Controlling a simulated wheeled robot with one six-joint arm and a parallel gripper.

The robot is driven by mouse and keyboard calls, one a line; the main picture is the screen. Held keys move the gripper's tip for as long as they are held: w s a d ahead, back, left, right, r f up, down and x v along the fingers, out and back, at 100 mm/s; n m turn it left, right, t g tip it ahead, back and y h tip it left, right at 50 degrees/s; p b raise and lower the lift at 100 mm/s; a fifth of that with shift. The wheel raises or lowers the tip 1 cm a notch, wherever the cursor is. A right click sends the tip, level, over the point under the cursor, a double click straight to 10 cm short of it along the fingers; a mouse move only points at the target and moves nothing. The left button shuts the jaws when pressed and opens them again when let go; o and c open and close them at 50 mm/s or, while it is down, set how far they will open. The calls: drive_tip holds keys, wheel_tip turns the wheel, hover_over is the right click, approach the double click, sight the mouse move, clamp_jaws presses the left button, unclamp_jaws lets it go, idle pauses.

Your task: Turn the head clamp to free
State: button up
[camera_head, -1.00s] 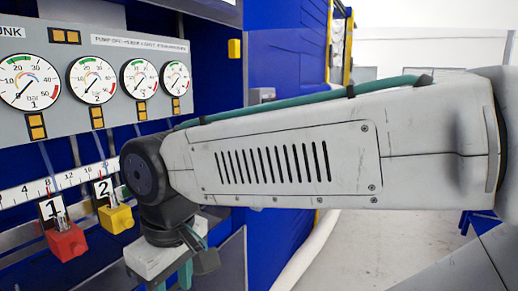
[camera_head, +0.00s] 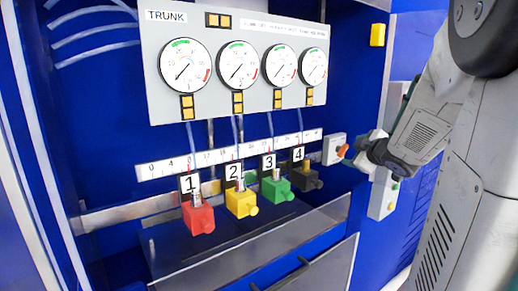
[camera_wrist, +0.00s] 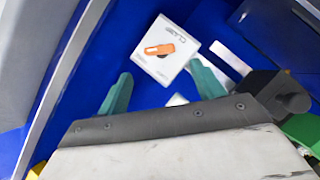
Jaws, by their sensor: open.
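An orange lever (camera_head: 343,151) sits on a small white box (camera_head: 331,148) at the right end of the scale rail; I take it for the head clamp. In the wrist view the orange lever (camera_wrist: 155,49) lies nearly level in the picture on the white box face (camera_wrist: 178,70), under a blurred label. My gripper (camera_wrist: 163,85) is open, its two green fingers apart, with the box face between and beyond them. The fingers are not touching the lever.
Numbered red (camera_head: 200,219), yellow (camera_head: 241,202), green (camera_head: 277,189) and black (camera_head: 307,178) blocks stand left of the lever, below a gauge panel (camera_head: 165,95). A black knob (camera_wrist: 290,90) is right of the fingers.

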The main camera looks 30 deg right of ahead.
sight(343, 151)
drive_tip(key=w+d+f+n+t+y, duration=0.1)
drive_tip(key=w+d+f+n+y, duration=0.1)
drive_tip(key=w, duration=0.3)
drive_tip(key=shift+w+d+f, duration=0.4)
drive_tip(key=shift+d+f, duration=0.05)
drive_tip(key=shift+d, duration=0.35)
drive_tip(key=shift+c, duration=0.4)
drive_tip(key=c, duration=0.9)
